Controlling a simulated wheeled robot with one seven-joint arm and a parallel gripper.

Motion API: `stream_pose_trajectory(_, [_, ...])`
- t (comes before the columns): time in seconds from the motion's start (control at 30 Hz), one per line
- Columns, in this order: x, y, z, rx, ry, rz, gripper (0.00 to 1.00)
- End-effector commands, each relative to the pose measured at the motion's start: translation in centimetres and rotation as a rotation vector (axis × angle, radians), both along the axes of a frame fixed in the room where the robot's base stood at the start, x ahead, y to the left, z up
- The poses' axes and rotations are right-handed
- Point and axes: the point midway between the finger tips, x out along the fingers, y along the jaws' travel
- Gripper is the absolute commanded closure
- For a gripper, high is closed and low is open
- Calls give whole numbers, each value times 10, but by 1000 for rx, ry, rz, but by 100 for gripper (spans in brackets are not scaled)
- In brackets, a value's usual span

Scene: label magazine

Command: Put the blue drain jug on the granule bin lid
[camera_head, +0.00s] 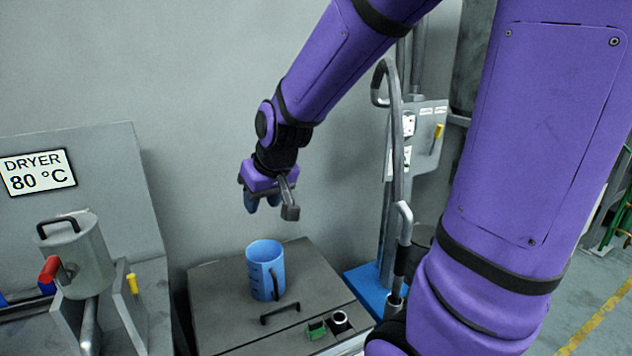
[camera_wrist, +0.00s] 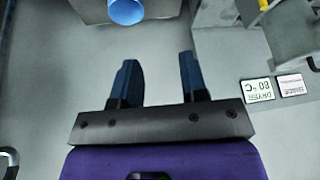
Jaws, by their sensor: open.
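The blue drain jug (camera_head: 264,268) stands upright on the grey granule bin lid (camera_head: 222,306), towards its back, with its dark handle on the right side. In the wrist view the jug (camera_wrist: 126,11) shows at the top edge, partly cut off, with part of the lid (camera_wrist: 88,12) around it. My gripper (camera_head: 265,203) is above the jug and apart from it. In the wrist view my gripper (camera_wrist: 158,75) has its two fingers spread, with nothing between them.
The dryer sign (camera_head: 38,172) and a metal canister (camera_head: 78,255) are at the left. A bent grey pipe (camera_head: 397,150) rises at the right.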

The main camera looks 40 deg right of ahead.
Motion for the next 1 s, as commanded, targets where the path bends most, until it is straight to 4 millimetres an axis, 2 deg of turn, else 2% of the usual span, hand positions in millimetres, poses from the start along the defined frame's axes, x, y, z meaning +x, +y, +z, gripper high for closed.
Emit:
stream_pose_trajectory(0.03, [-12, 4, 15, -4, -10, 11, 60])
stream_pose_trajectory(0.1, [-29, 8, 30, -8, -13, 22, 60])
stream_pose_trajectory(0.3, [-83, 16, 66, -27, -17, 51, 60])
stream_pose_trajectory(0.5, [-135, 18, 90, -45, -20, 63, 60])
stream_pose_trajectory(0.6, [-154, 18, 96, -53, -20, 66, 60])
stream_pose_trajectory(0.77, [-171, 17, 100, -60, -17, 65, 60])
stream_pose_trajectory(1.0, [-173, 17, 100, -61, -16, 65, 60])
